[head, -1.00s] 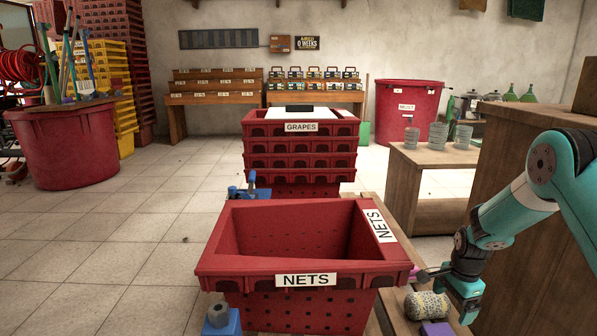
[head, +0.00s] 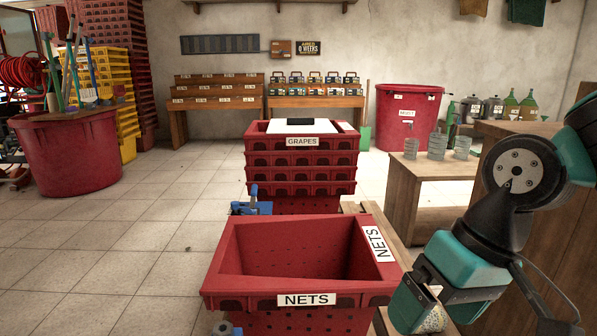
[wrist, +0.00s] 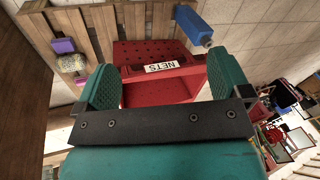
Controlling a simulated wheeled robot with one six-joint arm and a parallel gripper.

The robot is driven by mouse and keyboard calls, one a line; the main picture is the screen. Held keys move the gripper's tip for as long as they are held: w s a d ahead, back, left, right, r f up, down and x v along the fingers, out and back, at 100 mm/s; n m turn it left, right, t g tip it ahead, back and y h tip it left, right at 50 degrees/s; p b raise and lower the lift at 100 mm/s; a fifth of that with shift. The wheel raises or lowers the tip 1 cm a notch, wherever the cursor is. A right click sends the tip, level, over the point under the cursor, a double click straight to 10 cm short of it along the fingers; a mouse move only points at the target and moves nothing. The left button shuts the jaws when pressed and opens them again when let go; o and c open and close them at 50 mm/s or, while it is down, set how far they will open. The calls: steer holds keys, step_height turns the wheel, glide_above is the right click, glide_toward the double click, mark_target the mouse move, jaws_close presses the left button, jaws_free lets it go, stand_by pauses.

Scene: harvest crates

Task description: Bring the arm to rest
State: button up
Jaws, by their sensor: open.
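My gripper (head: 425,300) hangs at the lower right in the head view, just right of the red NETS crate. In the wrist view my gripper (wrist: 160,62) has its two teal fingers wide apart with nothing held between them. The open red crate (head: 235,301) looks empty in the part that shows. It also appears beyond the fingers in the wrist view (wrist: 158,92). A pale speckled roll (wrist: 70,62) lies on wooden slats left of the crate in the wrist view, apart from the fingers. In the head view my gripper largely covers that spot.
Purple blocks (wrist: 63,46) lie by the roll. A blue clamp (wrist: 193,25) is beside the crate. Stacked GRAPES crates (head: 300,160) stand behind. The tiled floor (head: 110,240) at left is clear.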

steer(key=s+a+r+n+p, duration=0.1)
steer(key=s+r+n+p, duration=0.25)
steer(key=s, duration=0.35)
step_height(320, 180, up, 37)
steer(key=p, duration=3.5)
steer(key=shift+f, duration=0.2)
